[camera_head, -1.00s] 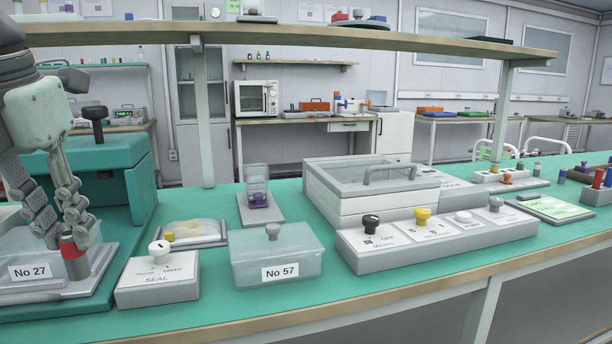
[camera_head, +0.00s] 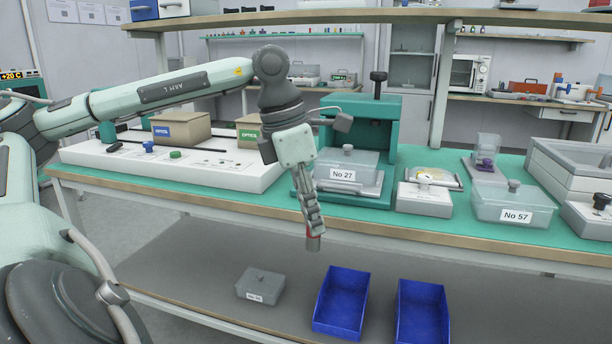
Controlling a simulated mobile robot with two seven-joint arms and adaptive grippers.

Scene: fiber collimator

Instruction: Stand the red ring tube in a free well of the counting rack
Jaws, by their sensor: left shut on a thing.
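My left gripper (camera_head: 311,226) hangs pointing down in front of the bench's front edge. It is shut on the red ring tube (camera_head: 314,242), a grey piece with a red band partly hidden by the fingers. The tube is upright and hangs in front of the bench, above the level of the lower shelf. My right gripper is not in view. I cannot make out the counting rack in this view.
The green bench top (camera_head: 390,223) carries the No 27 box (camera_head: 345,165), a SEAL block (camera_head: 424,200), the No 57 box (camera_head: 512,205) and a long white panel (camera_head: 190,168). Blue bins (camera_head: 341,300) and a grey lidded box (camera_head: 261,285) are on the lower shelf.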

